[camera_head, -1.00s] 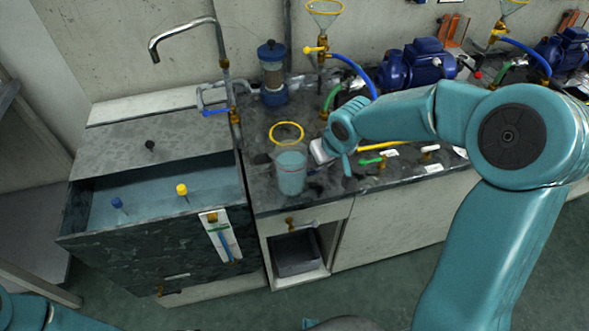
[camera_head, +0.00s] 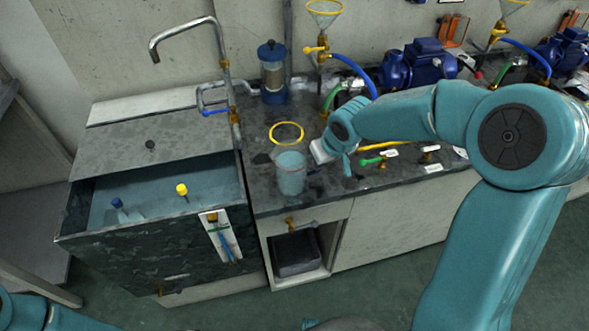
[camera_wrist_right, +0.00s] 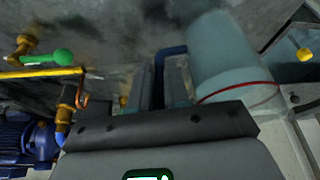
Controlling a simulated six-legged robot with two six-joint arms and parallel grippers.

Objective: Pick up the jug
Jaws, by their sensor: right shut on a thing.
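The jug (camera_head: 291,174) is a clear cylinder with bluish liquid in its lower part. It stands upright on the dark countertop, and a yellow ring shows at its top. In the right wrist view the jug (camera_wrist_right: 232,60) is large, with a red line around it. My right gripper (camera_head: 322,150) is at the jug's right side. In the right wrist view its fingers (camera_wrist_right: 160,85) are shut on the jug's narrow blue handle (camera_wrist_right: 172,68), which is partly hidden. My left gripper is outside the frames; only part of my left arm shows at bottom left.
An open water tank (camera_head: 150,198) with blue and yellow floats is left of the jug. A tap (camera_head: 180,30) hangs over its cover. A blue-capped cylinder (camera_head: 272,75) stands behind the jug. Green-handled valves (camera_head: 370,161) and blue pumps (camera_head: 420,62) are to the right.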

